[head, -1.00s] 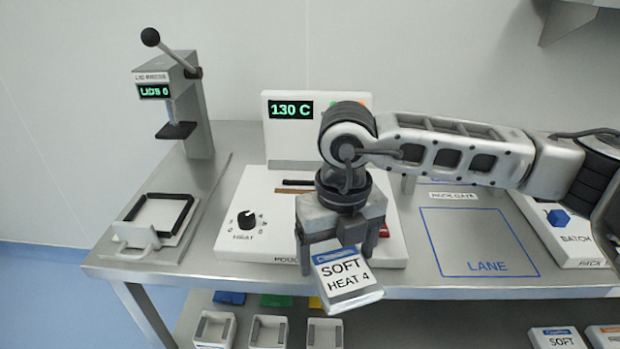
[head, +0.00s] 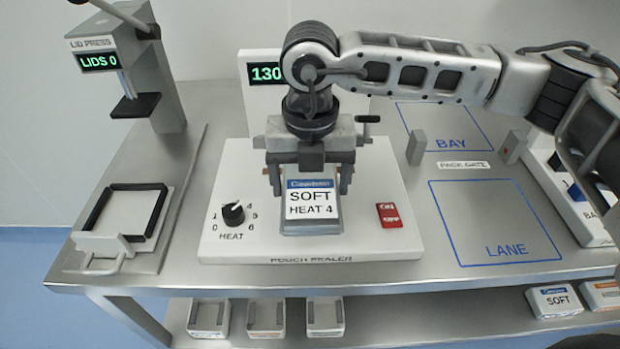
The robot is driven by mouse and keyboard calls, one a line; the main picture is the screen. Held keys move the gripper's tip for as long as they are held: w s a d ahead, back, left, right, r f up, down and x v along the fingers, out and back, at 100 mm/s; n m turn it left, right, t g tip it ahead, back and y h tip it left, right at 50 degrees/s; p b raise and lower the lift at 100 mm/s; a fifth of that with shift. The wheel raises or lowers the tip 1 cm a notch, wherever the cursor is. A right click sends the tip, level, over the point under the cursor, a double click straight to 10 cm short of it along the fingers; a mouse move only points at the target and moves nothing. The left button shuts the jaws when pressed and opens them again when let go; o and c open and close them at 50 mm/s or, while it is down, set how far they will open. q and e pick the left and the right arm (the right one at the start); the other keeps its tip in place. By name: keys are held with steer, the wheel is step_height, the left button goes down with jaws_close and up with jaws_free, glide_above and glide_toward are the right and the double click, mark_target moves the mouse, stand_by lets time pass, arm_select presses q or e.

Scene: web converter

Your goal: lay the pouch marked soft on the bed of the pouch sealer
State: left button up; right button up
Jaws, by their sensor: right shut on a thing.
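The pouch marked SOFT HEAT 4 (head: 312,211) is a flat grey pouch with a white and blue label. My right gripper (head: 308,182) is shut on its far end, from above. The pouch is over the front middle of the pouch sealer (head: 235,185), between the heat knob and the red switch. I cannot tell whether it touches the sealer. The arm and gripper hide most of the sealer's bed and part of its display, which reads 130. My left gripper is not in view.
The heat knob (head: 233,213) is left of the pouch and the red switch (head: 388,215) is right. The lid press (head: 155,75) stands at the left. The blue-outlined LANE (head: 495,222) is empty.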

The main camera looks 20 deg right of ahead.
mark_target(309, 178)
steer(key=shift+w+f+b, duration=0.15)
steer(key=shift+f+b, duration=0.55)
steer(key=shift+f, duration=0.15)
steer(key=f+b, duration=0.3)
steer(key=shift+w+d, duration=0.1)
steer(key=shift+w, duration=0.3)
steer(key=shift+w+d+b, duration=0.15)
steer(key=shift+w+b, duration=0.05)
steer(key=shift+w, duration=0.35)
steer(key=shift+w+d+b, duration=0.15)
steer(key=shift+w+b, duration=0.05)
steer(key=shift+w, duration=0.35)
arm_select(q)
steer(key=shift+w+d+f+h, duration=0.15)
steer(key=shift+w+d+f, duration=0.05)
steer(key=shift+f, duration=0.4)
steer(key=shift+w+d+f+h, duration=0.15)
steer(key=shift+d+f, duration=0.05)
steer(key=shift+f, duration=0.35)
arm_select(e)
steer(key=shift+w+d, duration=0.2)
steer(key=shift+w, duration=0.45)
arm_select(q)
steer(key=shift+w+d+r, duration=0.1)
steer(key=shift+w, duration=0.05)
arm_select(e)
steer(key=o, duration=1)
